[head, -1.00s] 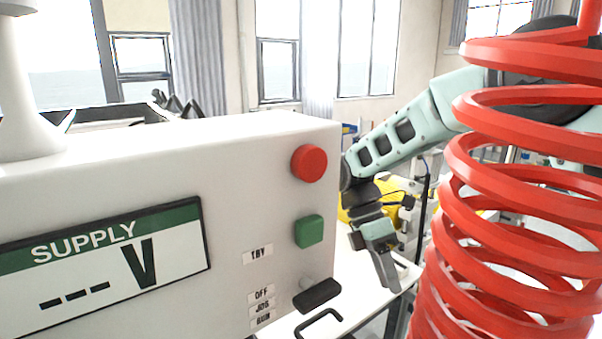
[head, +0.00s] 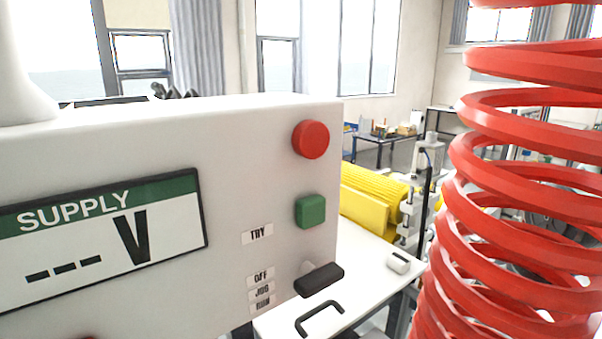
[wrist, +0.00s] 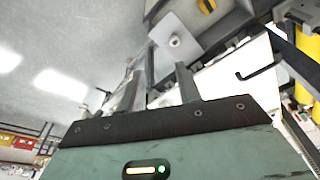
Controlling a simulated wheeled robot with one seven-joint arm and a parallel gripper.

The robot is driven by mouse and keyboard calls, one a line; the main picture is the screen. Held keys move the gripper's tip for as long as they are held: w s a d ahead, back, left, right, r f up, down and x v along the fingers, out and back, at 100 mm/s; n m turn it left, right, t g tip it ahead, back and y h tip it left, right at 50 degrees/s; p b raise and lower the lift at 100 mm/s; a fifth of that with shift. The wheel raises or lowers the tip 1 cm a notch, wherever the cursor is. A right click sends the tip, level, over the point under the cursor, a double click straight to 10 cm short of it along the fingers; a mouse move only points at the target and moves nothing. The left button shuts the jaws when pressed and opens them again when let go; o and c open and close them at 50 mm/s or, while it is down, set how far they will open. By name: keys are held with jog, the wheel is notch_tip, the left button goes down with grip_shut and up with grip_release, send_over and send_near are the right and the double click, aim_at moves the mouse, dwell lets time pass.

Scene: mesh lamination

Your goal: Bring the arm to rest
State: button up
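My gripper (wrist: 160,88) shows in the wrist view, at the top of my pale green wrist housing. Its two fingers stand apart with nothing held between them. In the head view my gripper does not show; whether part of my arm is behind the red coil (head: 520,150) at the right I cannot tell. A white supply box (head: 260,180) with a red button (head: 310,139), a green button (head: 310,211) and a dark selector handle (head: 318,279) fills the left of the head view. Its display (head: 105,240) reads "SUPPLY --- V".
A white table (head: 352,290) with a black handle (head: 320,318) lies beyond the box. Yellow rollers (head: 372,195) stand behind it, and a dark table (head: 385,140) with small items is by the far wall.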

jog(key=s+a+f+n+g+b, duration=0.2)
jog(key=s+a+f+n+b, duration=0.4)
jog(key=s+a+f+b, duration=0.6)
jog(key=a+f+b, duration=0.3)
jog(key=shift+s+n, duration=0.3)
jog(key=shift+n, duration=0.1)
